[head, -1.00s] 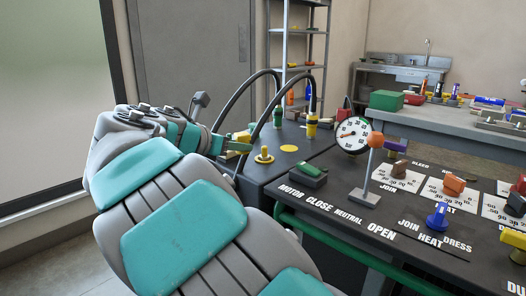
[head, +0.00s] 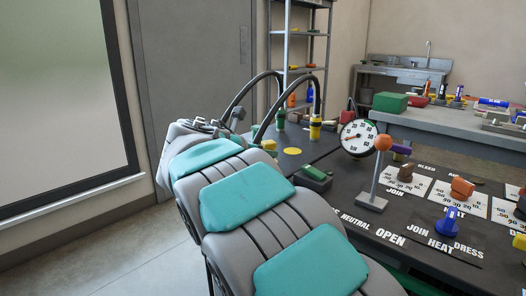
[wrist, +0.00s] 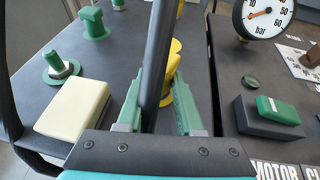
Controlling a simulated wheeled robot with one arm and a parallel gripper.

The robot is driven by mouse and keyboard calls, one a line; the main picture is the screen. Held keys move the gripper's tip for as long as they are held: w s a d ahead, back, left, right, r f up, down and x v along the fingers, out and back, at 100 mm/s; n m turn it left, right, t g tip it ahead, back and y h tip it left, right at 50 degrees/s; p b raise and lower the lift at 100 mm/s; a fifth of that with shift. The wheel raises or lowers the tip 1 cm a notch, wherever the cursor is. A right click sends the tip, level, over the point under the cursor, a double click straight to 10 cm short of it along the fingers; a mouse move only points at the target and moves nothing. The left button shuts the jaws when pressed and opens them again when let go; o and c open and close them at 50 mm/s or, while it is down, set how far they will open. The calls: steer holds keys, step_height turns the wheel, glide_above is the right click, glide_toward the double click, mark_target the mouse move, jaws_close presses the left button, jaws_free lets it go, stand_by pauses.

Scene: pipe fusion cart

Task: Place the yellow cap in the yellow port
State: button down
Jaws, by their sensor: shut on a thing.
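The yellow cap (wrist: 171,67) shows between my green finger pads in the wrist view, partly hidden behind a black hose. My gripper (wrist: 160,82) is shut on it. In the head view a little yellow (head: 269,145) shows just above my arm, which hides the gripper and most of the cap. A flat yellow disc (head: 292,151) lies on the dark cart top just right of it. A yellow fitting (head: 315,128) stands at a hose end farther back. I cannot tell for certain which of these is the yellow port.
The black hose (wrist: 161,50) crosses close in front of my fingers. A cream block (wrist: 73,108) and a green fitting with a metal stud (wrist: 61,66) are on the left.

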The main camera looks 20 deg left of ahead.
steer(key=shift+f, duration=0.15)
steer(key=c, duration=0.6)
jaws_free()
steer(key=shift+o, duration=0.2)
steer(key=shift+r, duration=0.2)
steer(key=v, duration=1.2)
steer(key=shift+a, duration=0.1)
